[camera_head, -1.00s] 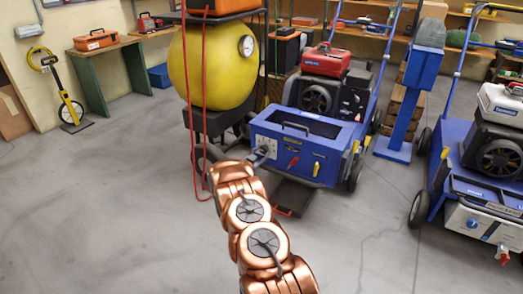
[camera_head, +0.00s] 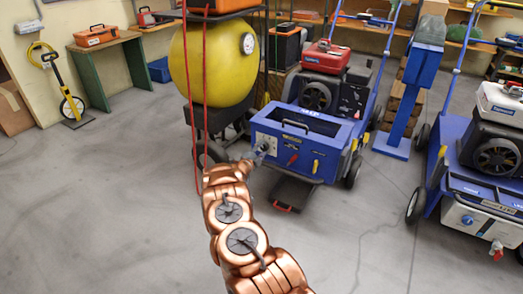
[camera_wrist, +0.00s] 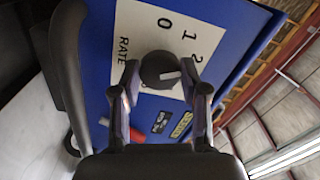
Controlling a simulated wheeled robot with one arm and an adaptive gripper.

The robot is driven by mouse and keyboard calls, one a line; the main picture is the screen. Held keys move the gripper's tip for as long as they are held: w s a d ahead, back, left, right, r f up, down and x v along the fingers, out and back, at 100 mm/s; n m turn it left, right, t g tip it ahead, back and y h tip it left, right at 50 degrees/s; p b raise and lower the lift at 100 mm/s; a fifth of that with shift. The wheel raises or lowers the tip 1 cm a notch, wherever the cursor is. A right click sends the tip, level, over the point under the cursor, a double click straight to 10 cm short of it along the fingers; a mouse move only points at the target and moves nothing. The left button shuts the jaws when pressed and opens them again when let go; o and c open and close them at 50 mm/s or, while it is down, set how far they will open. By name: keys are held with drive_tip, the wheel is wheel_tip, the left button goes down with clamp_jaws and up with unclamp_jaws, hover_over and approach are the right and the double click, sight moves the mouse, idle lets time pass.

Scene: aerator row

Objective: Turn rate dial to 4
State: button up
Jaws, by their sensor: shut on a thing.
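The rate dial (camera_wrist: 157,70) is a dark round knob with a white mark, on a white panel (camera_wrist: 140,30) lettered RATE, with 0, 1 and 2 visible. The mark points to the picture's right, a little past the 2. Higher numerals are hidden behind the finger and knob. My gripper (camera_wrist: 160,88) has its two fingers closed on opposite sides of the dial. In the head view my gripper (camera_head: 262,153) reaches the left of the front panel on the middle blue aerator (camera_head: 318,170), and the dial is mostly hidden there.
A red lever (camera_head: 293,160) and a yellow lever (camera_head: 315,166) sit right of the dial. A yellow tank (camera_head: 208,65) with hanging red hoses (camera_head: 192,120) stands left of the arm. Another blue machine (camera_head: 463,190) stands at right. The floor at left is open.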

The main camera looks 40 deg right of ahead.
drive_tip(key=m+b, duration=0.1)
drive_tip(key=m, duration=0.3)
drive_tip(key=shift+m, duration=0.4)
drive_tip(key=m+b, duration=0.4)
drive_tip(key=shift+f, duration=0.15)
drive_tip(key=m+b, duration=0.3)
drive_tip(key=m, duration=0.1)
drive_tip(key=shift+b, duration=0.35)
drive_tip(key=shift+s+r+m+b, duration=0.1)
drive_tip(key=shift+r+m+b, duration=0.15)
drive_tip(key=shift+m+b, duration=0.7)
drive_tip(key=shift+m, duration=1.35)
drive_tip(key=o, duration=1.2)
drive_tip(key=shift+c, duration=0.2)
